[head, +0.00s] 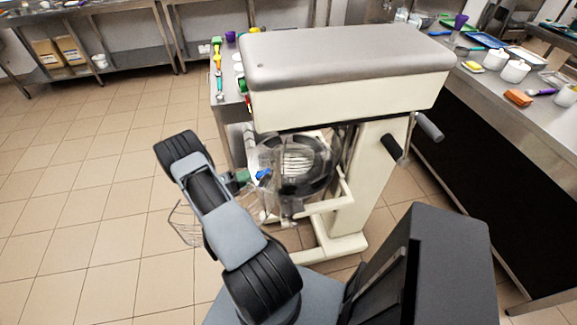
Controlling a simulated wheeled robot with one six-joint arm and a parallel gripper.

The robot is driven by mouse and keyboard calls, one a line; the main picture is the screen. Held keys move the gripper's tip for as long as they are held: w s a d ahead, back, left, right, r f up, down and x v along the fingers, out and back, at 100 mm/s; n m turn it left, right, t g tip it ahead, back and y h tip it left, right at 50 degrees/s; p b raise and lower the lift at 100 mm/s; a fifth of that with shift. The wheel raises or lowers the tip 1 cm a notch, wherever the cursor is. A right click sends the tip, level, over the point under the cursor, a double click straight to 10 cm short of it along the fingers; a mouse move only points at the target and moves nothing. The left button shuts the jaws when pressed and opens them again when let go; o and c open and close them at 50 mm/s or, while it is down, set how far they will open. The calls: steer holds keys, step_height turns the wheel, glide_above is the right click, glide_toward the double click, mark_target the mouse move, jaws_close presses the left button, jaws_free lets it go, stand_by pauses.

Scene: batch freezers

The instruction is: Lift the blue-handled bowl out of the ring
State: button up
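The mixer (345,75) stands ahead of me, cream with a grey top. Under its head is a clear, see-through bowl or guard (262,152) with a dark round rim and pale wires inside. A small blue piece (263,174), which looks like the bowl's handle, shows at its left side. The ring is hard to make out; cream support arms (325,203) show below the bowl. My gripper (240,179) is around the green part just left of the blue piece, mostly hidden by my arm. I cannot tell whether its fingers touch the handle or are open.
Dark levers (392,147) stick out at the mixer's right. A thin wire frame (183,226) shows left of my arm. A steel counter (480,75) with pots and an orange block (518,97) runs along the right. The tiled floor (70,200) at left is clear.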

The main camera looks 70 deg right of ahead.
mark_target(262, 171)
steer(key=shift+p+x, duration=1.25)
steer(key=shift+x, duration=2.15)
steer(key=shift+w, duration=0.1)
steer(key=shift+c, duration=0.2)
jaws_close()
steer(key=shift+r, duration=0.1)
